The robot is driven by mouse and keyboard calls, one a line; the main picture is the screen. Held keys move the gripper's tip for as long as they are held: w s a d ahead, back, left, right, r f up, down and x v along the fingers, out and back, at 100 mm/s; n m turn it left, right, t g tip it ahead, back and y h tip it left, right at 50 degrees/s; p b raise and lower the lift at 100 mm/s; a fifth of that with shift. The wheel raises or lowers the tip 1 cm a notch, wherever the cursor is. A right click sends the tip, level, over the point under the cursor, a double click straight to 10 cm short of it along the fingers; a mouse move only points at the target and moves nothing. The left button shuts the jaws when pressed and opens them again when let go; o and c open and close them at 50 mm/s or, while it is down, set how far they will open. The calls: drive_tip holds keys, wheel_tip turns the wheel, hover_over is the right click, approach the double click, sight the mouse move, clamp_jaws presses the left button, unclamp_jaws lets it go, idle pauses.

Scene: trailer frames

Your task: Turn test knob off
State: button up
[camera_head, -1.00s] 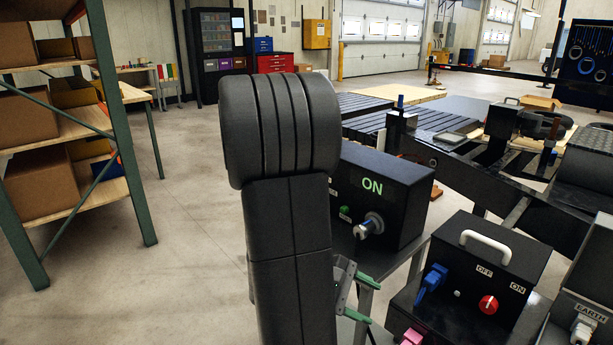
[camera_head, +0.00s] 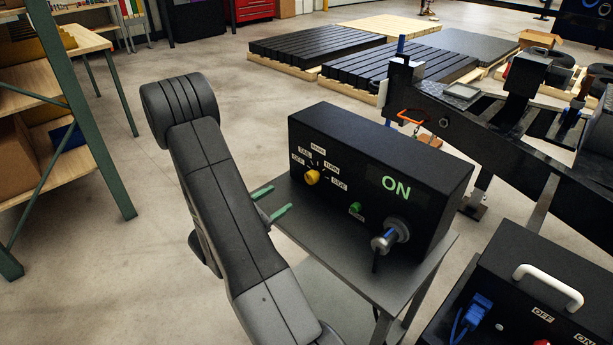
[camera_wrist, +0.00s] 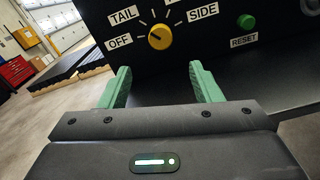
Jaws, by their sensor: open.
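The yellow test knob (camera_head: 312,177) is on the left part of the front of a black box (camera_head: 330,128), with printed labels around it. In the wrist view the knob (camera_wrist: 160,37) sits among the OFF, TAIL and SIDE labels; I cannot surely tell which label its pointer faces. My gripper (camera_head: 272,202) has green fingers, open and empty, in front of the box and lower left of the knob. In the wrist view my gripper (camera_wrist: 160,72) has its fingers spread either side of the knob's line, with the knob beyond and above them, apart from both.
The box also carries a lit green ON display (camera_head: 396,187), a green RESET button (camera_head: 356,208) and a silver connector (camera_head: 384,242). It stands on a grey table (camera_head: 350,265). A second black box with a white handle (camera_head: 548,283) is at lower right. Shelving (camera_head: 75,100) stands left.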

sight(309, 181)
drive_tip(key=p+x, duration=0.1)
drive_tip(key=x, duration=1.1)
drive_tip(key=shift+w+d, duration=0.15)
drive_tip(key=shift+d, duration=0.05)
drive_tip(key=shift+c, duration=0.5)
drive_tip(key=c, duration=0.9)
drive_tip(key=shift+n, duration=0.3)
drive_tip(key=n, duration=0.2)
drive_tip(key=shift+f+n, duration=0.1)
drive_tip(key=shift+n, duration=2.5)
